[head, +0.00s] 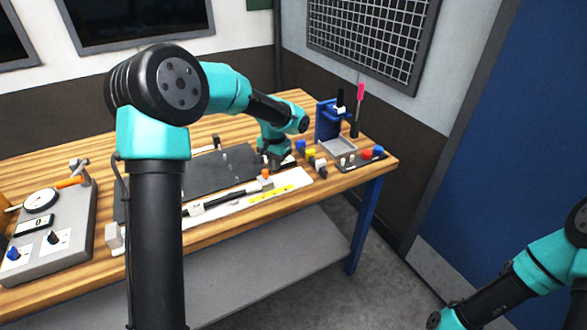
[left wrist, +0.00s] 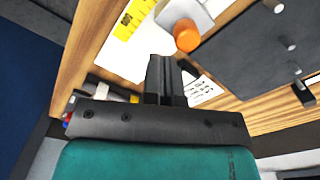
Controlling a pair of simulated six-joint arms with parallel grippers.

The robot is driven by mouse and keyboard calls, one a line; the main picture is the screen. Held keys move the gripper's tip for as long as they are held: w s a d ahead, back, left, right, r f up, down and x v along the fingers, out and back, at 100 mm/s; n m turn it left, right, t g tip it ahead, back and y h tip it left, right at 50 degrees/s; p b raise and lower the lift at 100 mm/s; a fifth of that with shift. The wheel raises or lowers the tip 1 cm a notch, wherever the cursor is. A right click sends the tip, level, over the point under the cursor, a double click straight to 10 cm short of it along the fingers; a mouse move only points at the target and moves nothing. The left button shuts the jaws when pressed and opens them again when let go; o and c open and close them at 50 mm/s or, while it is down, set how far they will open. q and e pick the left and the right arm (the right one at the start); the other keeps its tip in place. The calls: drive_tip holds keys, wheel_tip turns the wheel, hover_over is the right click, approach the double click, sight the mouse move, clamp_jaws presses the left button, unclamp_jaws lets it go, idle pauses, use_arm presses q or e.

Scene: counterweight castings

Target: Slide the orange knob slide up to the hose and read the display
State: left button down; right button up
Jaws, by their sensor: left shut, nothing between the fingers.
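The orange knob (head: 265,173) stands on a small pale slide block on a long white board (head: 235,205) near the bench's front edge. In the left wrist view the orange knob (left wrist: 186,36) sits against the grey slide (left wrist: 190,12). A black hose-like rod (head: 227,197) lies along the board, left of the knob. A small display (head: 34,223) is on the grey instrument box at far left; its reading is too small to be sure of. My left gripper (left wrist: 168,65) is shut and empty, close beside the knob and apart from it in that view. My right gripper is out of frame.
A yellow scale strip (head: 270,193) lies on the board. A dark plate (head: 200,172) with short pegs lies behind. A blue stand (head: 327,120), small coloured parts and a tray (head: 338,146) crowd the right end. A dial gauge (head: 41,200) is on the instrument box.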

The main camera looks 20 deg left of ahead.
use_arm(q)
drive_tip(key=shift+r, duration=2.3)
